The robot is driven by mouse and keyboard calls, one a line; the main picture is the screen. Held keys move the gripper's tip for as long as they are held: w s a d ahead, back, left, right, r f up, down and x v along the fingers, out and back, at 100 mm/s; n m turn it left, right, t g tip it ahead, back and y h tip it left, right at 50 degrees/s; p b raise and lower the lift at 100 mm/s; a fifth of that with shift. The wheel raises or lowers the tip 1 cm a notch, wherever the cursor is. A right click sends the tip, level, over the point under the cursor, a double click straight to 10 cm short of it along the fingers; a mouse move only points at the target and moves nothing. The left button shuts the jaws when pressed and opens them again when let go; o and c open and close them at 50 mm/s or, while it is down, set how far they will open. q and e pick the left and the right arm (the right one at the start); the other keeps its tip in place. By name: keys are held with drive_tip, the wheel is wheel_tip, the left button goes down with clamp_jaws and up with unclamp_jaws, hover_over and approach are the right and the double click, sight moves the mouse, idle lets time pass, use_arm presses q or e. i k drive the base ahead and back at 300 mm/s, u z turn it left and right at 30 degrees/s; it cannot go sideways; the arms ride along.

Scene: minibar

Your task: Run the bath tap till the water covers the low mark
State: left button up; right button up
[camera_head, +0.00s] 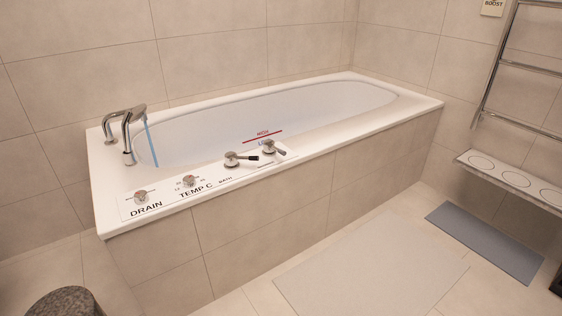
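The white bathtub (103,187) stands against the tiled walls. A curved chrome tap (126,128) is at its left end. A thin blue stream (151,142) falls from the spout into the tub. On the inner wall, a red line (262,138) is labelled HIGH. A label starting with L (263,143) sits just below it, mostly hidden by the near rim. The tub floor and any water level are hidden or too faint to tell. Neither gripper is in view.
A DRAIN knob (141,196) and a TEMP C knob (189,181) sit on the front rim's left part. A dark round-topped object (65,303) is at bottom left. A pale mat (372,268), a grey mat (486,243) and a shelf (510,178) are at right.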

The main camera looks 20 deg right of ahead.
sight(231, 157)
drive_tip(key=i, duration=1.15)
drive_tip(key=u, duration=0.25)
